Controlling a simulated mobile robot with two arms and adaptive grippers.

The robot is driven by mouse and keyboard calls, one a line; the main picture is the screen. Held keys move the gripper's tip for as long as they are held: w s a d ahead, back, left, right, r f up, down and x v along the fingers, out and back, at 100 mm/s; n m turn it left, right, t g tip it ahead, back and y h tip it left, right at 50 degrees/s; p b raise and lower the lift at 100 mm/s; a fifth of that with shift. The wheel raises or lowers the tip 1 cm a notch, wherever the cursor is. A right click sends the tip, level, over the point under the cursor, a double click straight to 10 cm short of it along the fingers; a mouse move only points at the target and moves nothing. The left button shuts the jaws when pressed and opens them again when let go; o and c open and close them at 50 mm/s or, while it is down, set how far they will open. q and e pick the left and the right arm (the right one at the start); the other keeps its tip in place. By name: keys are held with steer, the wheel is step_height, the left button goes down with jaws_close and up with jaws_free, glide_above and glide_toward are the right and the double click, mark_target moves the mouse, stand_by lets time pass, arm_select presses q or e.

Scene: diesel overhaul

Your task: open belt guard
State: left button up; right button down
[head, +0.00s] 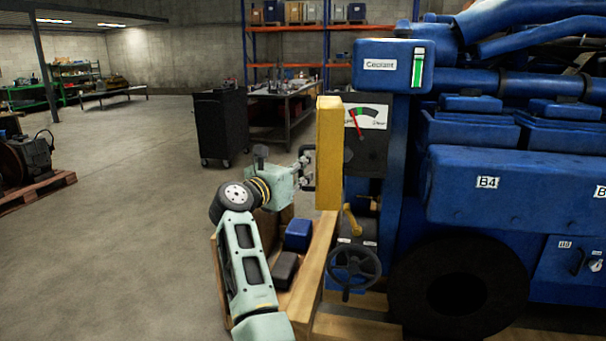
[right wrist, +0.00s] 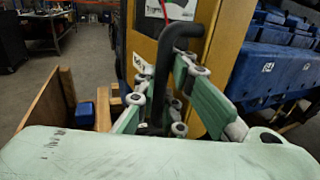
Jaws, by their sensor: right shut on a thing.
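The belt guard (head: 329,150) is a yellow upright panel at the left end of the blue engine in the head view. It stands out from the engine's end, with a gauge and levers showing to its right. In the right wrist view the yellow guard (right wrist: 222,65) fills the upper middle. Its black handle (right wrist: 165,60) rises between the green finger pads. My right gripper (head: 304,166) is at the guard's left side, shut on this handle. The wrist's pale green body hides the lower part of the wrist view. My left gripper is not in view.
A wooden crate (head: 315,270) with a blue box (head: 298,234) and a dark box stands below my right arm. A black handwheel (head: 354,268) and a yellow lever (head: 351,220) are on the engine's end. Open floor lies to the left. A black cabinet (head: 222,127) stands behind.

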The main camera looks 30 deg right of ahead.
steer(key=shift+a+f, duration=0.2)
steer(key=shift+f, duration=0.35)
steer(key=c, duration=2.2)
jaws_free()
steer(key=o, duration=0.4)
steer(key=shift+s+a+r, duration=0.15)
steer(key=shift+a+r, duration=0.1)
steer(key=shift+r, duration=0.2)
steer(key=shift+d, duration=0.2)
steer(key=shift+r, duration=0.1)
step_height(320, 180, up, 10)
steer(key=shift+f, duration=0.1)
steer(key=shift+c, duration=0.3)
